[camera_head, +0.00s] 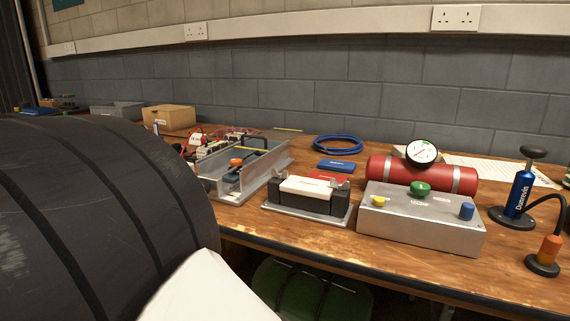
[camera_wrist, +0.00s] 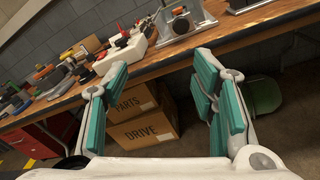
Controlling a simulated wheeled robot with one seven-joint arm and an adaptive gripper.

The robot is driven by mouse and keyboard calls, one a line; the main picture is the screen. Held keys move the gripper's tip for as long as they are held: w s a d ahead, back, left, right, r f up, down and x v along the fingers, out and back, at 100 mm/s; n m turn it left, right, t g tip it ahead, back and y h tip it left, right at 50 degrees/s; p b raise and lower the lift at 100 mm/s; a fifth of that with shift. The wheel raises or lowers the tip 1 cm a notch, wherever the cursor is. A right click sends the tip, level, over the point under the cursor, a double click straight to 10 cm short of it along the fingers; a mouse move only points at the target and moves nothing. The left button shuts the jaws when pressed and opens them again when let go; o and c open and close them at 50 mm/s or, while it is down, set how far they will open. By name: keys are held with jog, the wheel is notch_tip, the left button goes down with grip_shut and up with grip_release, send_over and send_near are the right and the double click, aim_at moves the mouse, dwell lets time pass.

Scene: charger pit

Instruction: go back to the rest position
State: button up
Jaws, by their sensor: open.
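My gripper (camera_wrist: 160,98) shows in the wrist view with its two teal-padded fingers spread wide apart and nothing between them. It is in front of the workbench's edge, with cardboard boxes seen beyond the gap. In the head view the gripper is not visible; a large dark rounded shape and a white part fill the lower left. The wooden workbench (camera_head: 400,262) runs along the wall in the head view. It also shows tilted across the top of the wrist view (camera_wrist: 230,38).
On the bench stand a grey control box (camera_head: 420,225) with coloured knobs, a red cylinder (camera_head: 380,172) with a gauge, a blue pump (camera_head: 518,195), a metal tray (camera_head: 262,165) and a black-and-white block fixture (camera_head: 308,195). Boxes (camera_wrist: 145,130) and a green stool (camera_wrist: 262,95) are below the bench.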

jog(key=w+d+r+n+y, duration=0.4)
jog(key=w+r+n+y, duration=0.5)
jog(key=w+r+n, duration=0.4)
jog(key=w+d+r+n+g+y, duration=0.2)
jog(key=d+n+g+y, duration=0.15)
jog(key=d+n, duration=0.7)
jog(key=s+d+f+n+g+h, duration=0.1)
jog(key=s+d+f+n+g, duration=0.1)
jog(key=s+d+f+n, duration=0.4)
jog(key=s+d+f+n+g+h+p, duration=0.1)
jog(key=s+d+f+n+g, duration=0.2)
jog(key=d, duration=0.5)
jog(key=s+d+f+n+g+h, duration=0.1)
jog(key=s+d+f+n+g, duration=0.15)
jog(key=s+d+n, duration=0.4)
jog(key=s+d+f+n+g+h, duration=0.2)
jog(key=s+d+f+g, duration=0.15)
jog(key=s+d, duration=0.55)
jog(key=s+d+f+n+g+h, duration=0.25)
jog(key=s+d+f, duration=0.35)
jog(key=s, duration=0.4)
notch_tip(320, 180, up, 41)
jog(key=s+d+t+p, duration=0.1)
jog(key=t+p, duration=0.3)
jog(key=p, duration=3.4)
jog(key=shift+d+n, duration=0.4)
jog(key=shift+n, duration=0.05)
